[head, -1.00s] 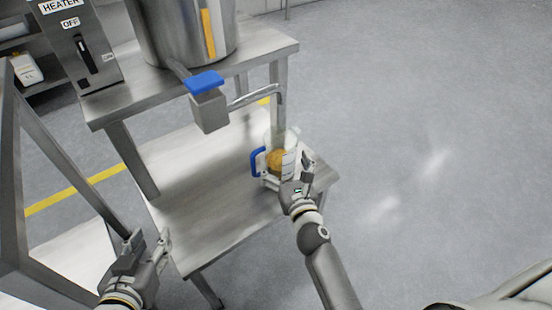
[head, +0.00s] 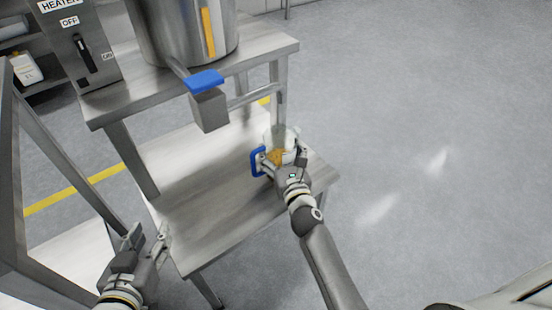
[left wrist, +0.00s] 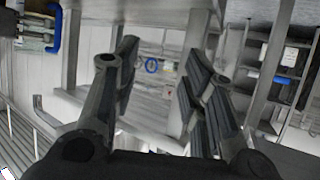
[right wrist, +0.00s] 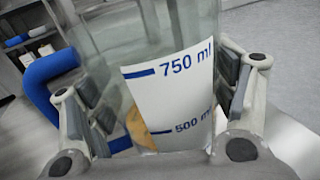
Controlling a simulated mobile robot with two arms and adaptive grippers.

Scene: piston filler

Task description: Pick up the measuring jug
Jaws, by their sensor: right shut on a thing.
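The measuring jug (head: 277,137) is clear, with a blue handle (head: 256,162) on its left and amber content low inside. It is at the lower shelf's right end; whether it touches the shelf is hidden. In the right wrist view the jug (right wrist: 170,100) fills the space between my fingers, its white label showing 750 ml and 500 ml. My right gripper (head: 283,160) is shut around the jug's body from the near side. My left gripper (head: 147,241) is open and empty at the lower left; its spread fingers show in the left wrist view (left wrist: 158,75).
A steel vessel (head: 190,30) with a blue-topped valve (head: 207,90) stands on the upper shelf (head: 265,47), above and left of the jug. A heater panel (head: 80,45) reads OFF. The lower shelf (head: 205,205) is bare left of the jug. Open floor (head: 430,130) lies to the right.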

